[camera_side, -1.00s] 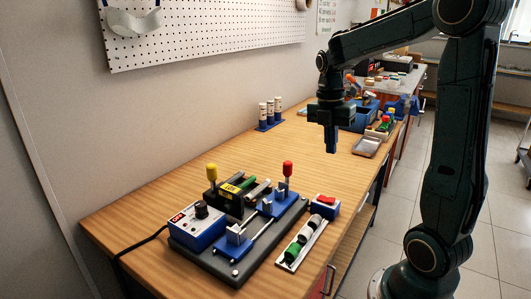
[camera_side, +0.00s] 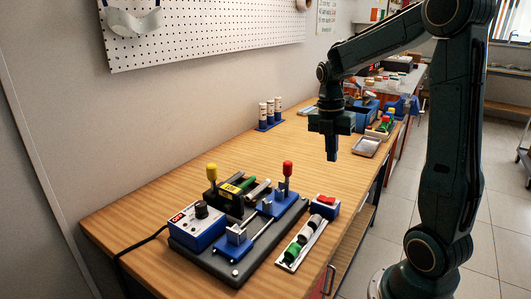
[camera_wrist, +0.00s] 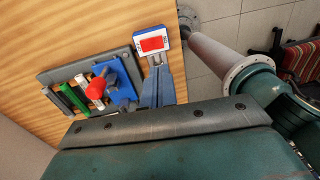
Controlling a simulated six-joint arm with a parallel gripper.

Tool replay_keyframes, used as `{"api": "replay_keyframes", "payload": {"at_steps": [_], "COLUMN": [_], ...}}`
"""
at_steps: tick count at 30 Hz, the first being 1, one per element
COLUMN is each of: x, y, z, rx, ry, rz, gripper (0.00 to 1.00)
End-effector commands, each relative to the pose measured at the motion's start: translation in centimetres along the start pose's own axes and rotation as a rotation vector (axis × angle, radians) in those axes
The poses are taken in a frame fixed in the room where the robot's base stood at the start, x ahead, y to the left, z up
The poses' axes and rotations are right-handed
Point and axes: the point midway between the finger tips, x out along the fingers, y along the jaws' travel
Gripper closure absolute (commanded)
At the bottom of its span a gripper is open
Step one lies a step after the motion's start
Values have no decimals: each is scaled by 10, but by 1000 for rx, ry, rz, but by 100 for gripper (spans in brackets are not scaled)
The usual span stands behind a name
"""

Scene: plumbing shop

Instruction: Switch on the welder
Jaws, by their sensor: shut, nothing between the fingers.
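The welder stands on a dark grey base (camera_side: 225,265) at the near end of the wooden bench. Its blue and white control box (camera_side: 197,226) has a black knob and a small red label on the left. A small blue and white box with a red rocker switch (camera_side: 325,200) sits at the right of the base; it also shows in the wrist view, with the red rocker (camera_wrist: 152,44) facing up. The rocker's position cannot be told. My gripper (camera_side: 331,158) is shut and empty, pointing down above the bench, beyond the switch box and apart from it.
A red-knobbed lever (camera_side: 287,168) and a yellow-knobbed lever (camera_side: 211,172) stand up from the welder. A tray of green, white and dark pieces (camera_side: 301,245) lies in front of the switch box. Small bottles (camera_side: 270,113) stand near the wall. The bench middle is clear.

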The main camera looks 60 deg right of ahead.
Motion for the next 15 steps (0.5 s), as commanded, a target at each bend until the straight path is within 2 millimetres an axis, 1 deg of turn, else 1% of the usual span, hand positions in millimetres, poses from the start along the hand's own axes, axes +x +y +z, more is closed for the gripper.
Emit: {"api": "replay_keyframes", "payload": {"at_steps": [1,15], "x": [7,78], "y": [-1,-1], "z": [0,0], "rx": [2,1], "ry": [3,3], "rz": [-4,-4], "gripper": [100,100]}}
